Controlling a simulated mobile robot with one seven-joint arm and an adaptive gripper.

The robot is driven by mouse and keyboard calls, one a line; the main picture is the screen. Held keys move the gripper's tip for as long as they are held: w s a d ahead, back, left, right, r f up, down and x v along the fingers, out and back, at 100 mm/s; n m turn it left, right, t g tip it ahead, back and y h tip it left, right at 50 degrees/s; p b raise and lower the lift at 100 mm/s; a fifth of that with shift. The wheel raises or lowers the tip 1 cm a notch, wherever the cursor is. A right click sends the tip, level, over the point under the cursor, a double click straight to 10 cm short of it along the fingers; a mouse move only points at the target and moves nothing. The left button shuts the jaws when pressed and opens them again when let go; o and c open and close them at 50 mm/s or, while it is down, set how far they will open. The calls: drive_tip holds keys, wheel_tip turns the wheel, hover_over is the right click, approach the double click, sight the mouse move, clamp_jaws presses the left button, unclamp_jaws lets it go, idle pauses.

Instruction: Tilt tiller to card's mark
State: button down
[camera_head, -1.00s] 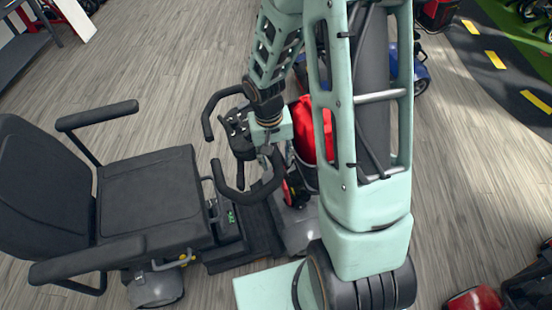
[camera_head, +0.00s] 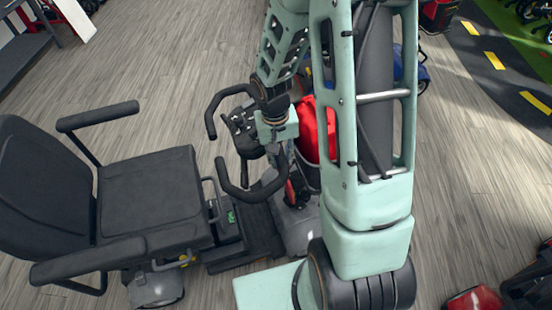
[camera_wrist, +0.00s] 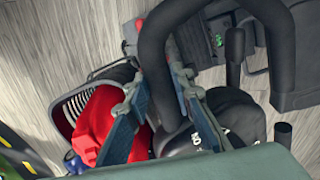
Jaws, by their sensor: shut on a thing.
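The scooter's tiller has a black looped handlebar (camera_head: 228,186) and a dark control head, standing in front of the seat. My gripper (camera_wrist: 158,78) is shut on the tiller, with the black bar between its two fingers in the wrist view. In the head view my wrist comes down at the right side of the tiller head, and the fingertips are mostly hidden. The handlebar also shows large in the wrist view (camera_wrist: 155,45). I cannot make out the card or its mark in either view.
The scooter's black seat (camera_head: 150,200) with armrests stands left of the tiller. A red bag (camera_head: 318,130) sits in a basket just beyond the tiller; the basket (camera_wrist: 70,105) shows in the wrist view. A blue scooter (camera_head: 421,75) stands behind my arm.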

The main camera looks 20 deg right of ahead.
drive_tip(key=d+r+p, duration=0.1)
drive_tip(key=d, duration=0.6)
drive_tip(key=shift+w+d, duration=0.15)
drive_tip(key=shift+w, duration=0.1)
drive_tip(key=shift+r, duration=0.15)
drive_tip(key=c, duration=1.7)
unclamp_jaws()
drive_tip(key=r, duration=0.8)
drive_tip(key=a+r, duration=0.1)
drive_tip(key=r, duration=0.3)
